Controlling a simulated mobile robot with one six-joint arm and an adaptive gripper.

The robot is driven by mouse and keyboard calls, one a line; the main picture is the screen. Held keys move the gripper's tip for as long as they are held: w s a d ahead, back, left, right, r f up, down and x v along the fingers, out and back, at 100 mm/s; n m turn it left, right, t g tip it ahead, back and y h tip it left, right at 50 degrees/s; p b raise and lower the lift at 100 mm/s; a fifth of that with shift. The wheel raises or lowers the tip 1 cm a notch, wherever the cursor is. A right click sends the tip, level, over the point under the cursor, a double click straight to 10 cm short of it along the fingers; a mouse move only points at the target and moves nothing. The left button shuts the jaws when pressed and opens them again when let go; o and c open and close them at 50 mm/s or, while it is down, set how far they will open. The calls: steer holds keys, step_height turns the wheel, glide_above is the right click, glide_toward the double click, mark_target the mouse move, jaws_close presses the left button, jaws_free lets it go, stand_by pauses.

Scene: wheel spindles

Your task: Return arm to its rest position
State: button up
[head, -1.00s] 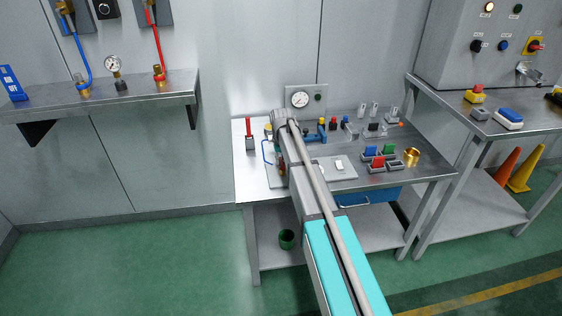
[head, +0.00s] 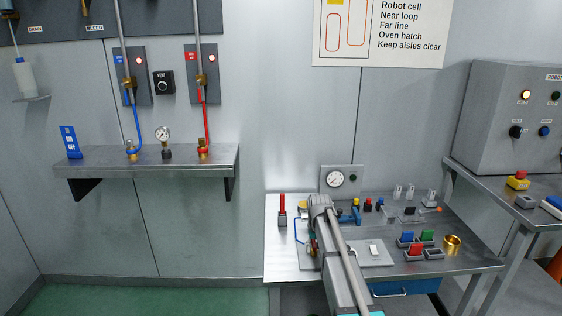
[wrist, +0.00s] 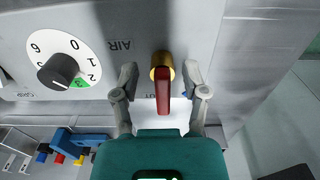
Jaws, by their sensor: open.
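My gripper (wrist: 162,92) is open in the wrist view. Its two grey fingers stand on either side of a red lever (wrist: 163,105) on a brass fitting (wrist: 161,66), with gaps visible on both sides. The fitting is on a grey surface marked AIR. In the head view my arm (head: 345,265) reaches out over the workbench (head: 280,265), and its end is above the left part of the bench. The fingers are hidden there.
A dial (wrist: 60,68) with a black knob is left of the lever. A blue tool (wrist: 75,140) shows lower left. In the head view, a wall shelf (head: 100,160) is at left, a control cabinet (head: 510,110) at right, and a brass cup (head: 452,244) on the bench.

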steer(key=s+d, duration=0.1)
steer(key=s, duration=2.7)
step_height(320, 180, up, 13)
steer(key=p, duration=1.3)
steer(key=shift+w+d, duration=0.15)
steer(key=shift+w, duration=0.05)
